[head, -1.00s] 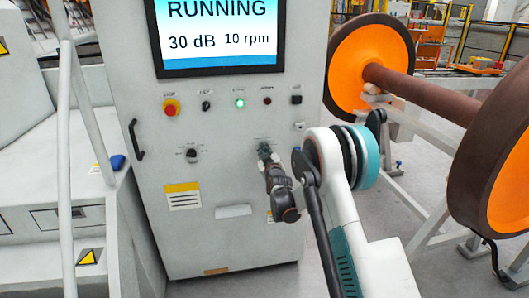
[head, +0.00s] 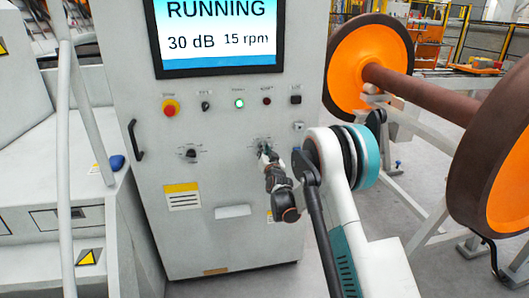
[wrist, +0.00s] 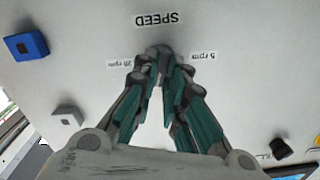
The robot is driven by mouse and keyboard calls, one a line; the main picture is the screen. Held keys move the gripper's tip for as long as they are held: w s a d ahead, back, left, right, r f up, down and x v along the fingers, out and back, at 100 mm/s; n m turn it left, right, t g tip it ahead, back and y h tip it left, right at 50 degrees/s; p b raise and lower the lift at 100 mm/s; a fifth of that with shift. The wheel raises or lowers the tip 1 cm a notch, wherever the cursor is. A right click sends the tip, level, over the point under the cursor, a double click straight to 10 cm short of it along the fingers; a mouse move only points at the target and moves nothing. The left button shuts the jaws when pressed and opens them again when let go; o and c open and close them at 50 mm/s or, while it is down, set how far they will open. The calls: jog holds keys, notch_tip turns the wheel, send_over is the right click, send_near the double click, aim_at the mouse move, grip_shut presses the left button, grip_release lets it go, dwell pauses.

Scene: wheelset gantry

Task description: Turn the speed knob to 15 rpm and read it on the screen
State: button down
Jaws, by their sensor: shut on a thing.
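The screen (head: 219,33) at the top of the grey control cabinet reads "RUNNING", "30 dB" and "15 rpm". My gripper (head: 264,152) is at the speed knob on the right of the cabinet's lower control row. In the wrist view my gripper (wrist: 165,55) is shut on the speed knob (wrist: 160,50), which is mostly hidden between the fingertips. The wrist view is upside down and shows the label "SPEED" (wrist: 160,18), with "5 rpm" and "20 rpm" marks on either side of the knob.
Another knob (head: 190,153) sits left on the same row. Above are a red button (head: 170,107), a lit green button (head: 239,103) and other controls. A door handle (head: 136,140) is at the cabinet's left edge. An orange and brown wheelset (head: 430,88) stands to the right.

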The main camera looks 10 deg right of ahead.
jog(key=shift+m, duration=0.9)
jog(key=c, duration=1.6)
grip_release()
jog(key=shift+c, duration=0.2)
jog(key=shift+s, duration=0.15)
jog(key=s, duration=1.1)
jog(key=shift+s, duration=0.4)
